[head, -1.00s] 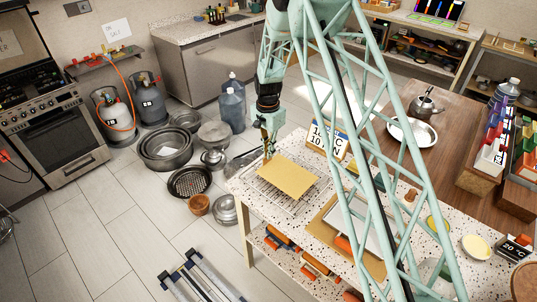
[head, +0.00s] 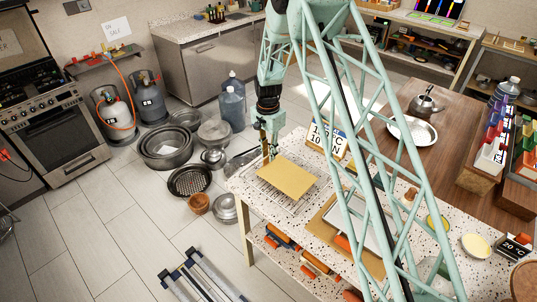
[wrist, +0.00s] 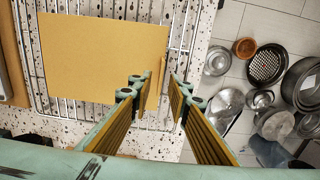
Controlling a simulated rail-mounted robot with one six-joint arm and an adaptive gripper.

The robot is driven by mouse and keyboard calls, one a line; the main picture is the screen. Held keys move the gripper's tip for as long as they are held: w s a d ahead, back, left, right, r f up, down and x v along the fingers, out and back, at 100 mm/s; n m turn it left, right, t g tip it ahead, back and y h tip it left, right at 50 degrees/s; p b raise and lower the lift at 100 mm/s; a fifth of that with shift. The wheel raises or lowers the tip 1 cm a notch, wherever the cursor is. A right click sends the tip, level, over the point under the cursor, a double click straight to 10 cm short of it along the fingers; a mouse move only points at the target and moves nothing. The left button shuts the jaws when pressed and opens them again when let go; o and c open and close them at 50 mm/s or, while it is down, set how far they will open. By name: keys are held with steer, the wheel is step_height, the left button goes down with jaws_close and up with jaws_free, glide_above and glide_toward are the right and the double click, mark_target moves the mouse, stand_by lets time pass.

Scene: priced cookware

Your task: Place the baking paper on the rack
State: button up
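The baking paper is a flat tan sheet (head: 288,177) lying on the wire rack (head: 262,187) on the speckled counter. In the wrist view the sheet (wrist: 95,58) covers much of the rack (wrist: 185,30), whose bars show beyond its edges. My gripper (wrist: 157,88) is open, with its two fingers apart on either side of the sheet's right edge as seen from above. In the head view my gripper (head: 268,153) points down at the sheet's far-left corner. Whether the fingertips touch the paper cannot be told.
A tray with a pale sheet (head: 350,222) lies right of the rack. A price sign (head: 327,140) stands behind it. Pots and pans (head: 167,147) sit on the floor left of the counter. The counter's left edge (wrist: 205,55) is close to my gripper.

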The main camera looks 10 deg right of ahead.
steer(key=shift+r, duration=0.2)
step_height(320, 180, up, 12)
steer(key=b, duration=0.1)
steer(key=shift+b, duration=0.35)
stand_by(0.7)
stand_by(0.7)
